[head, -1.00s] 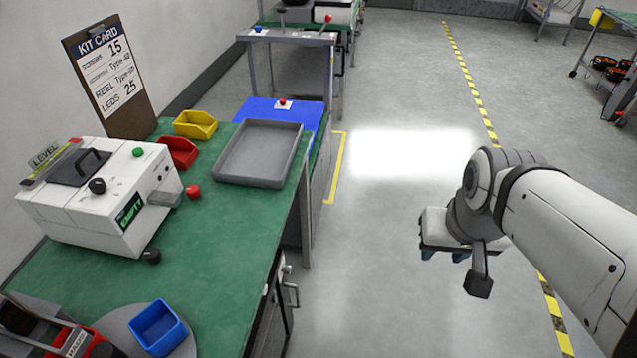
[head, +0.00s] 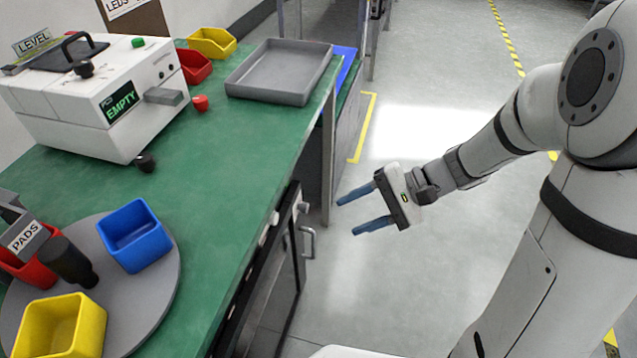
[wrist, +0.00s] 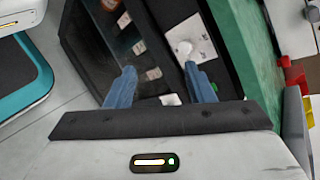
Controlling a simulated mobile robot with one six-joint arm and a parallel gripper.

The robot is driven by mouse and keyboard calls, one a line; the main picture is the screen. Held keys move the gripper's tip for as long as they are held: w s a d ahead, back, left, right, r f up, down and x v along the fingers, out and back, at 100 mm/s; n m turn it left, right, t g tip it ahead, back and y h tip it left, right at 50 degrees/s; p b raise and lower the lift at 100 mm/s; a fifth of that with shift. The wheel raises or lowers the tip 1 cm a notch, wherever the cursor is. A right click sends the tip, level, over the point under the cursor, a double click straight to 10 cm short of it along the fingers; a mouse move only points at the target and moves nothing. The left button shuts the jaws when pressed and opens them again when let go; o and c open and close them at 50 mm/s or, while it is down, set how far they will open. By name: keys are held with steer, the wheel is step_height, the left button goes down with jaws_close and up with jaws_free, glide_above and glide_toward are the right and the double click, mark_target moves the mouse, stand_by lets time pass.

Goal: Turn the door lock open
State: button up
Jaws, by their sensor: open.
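The dark cabinet door (head: 285,275) is in the front of the green workbench and looks shut. A small pale knob (head: 303,207), which looks like the lock, sits near its upper far corner, above a grey bar handle (head: 309,242). In the wrist view a white plate with a round knob (wrist: 187,47) shows on the dark front, beyond the right fingertip. My gripper (head: 348,216) is open and empty, its blue fingers pointing at the cabinet, with a gap to the knob and handle. In the wrist view the fingers (wrist: 162,78) are spread.
The green bench top (head: 225,165) overhangs the cabinet. On it stand a white machine reading EMPTY (head: 100,95), a grey tray (head: 280,70), and a round turntable (head: 140,300) with coloured bins. Open floor (head: 420,130) lies right of the bench.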

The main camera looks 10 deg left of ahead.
steer(key=w+a+f+m+t+y+b, duration=0.1)
steer(key=w+a+f+y+b, duration=0.15)
steer(key=f, duration=0.25)
steer(key=w+a+f+m+y+b, duration=0.1)
steer(key=w+f+m+b, duration=0.15)
steer(key=f, duration=0.25)
steer(key=m+t+y+b, duration=0.3)
steer(key=t+b, duration=0.2)
glide_toward(303, 208)
steer(key=w+f, duration=0.1)
steer(key=w+a+b, duration=0.1)
steer(key=a+b, duration=0.1)
steer(key=a, duration=0.5)
steer(key=shift+a, duration=0.35)
steer(key=shift+f, duration=0.1)
steer(key=shift+c, duration=0.3)
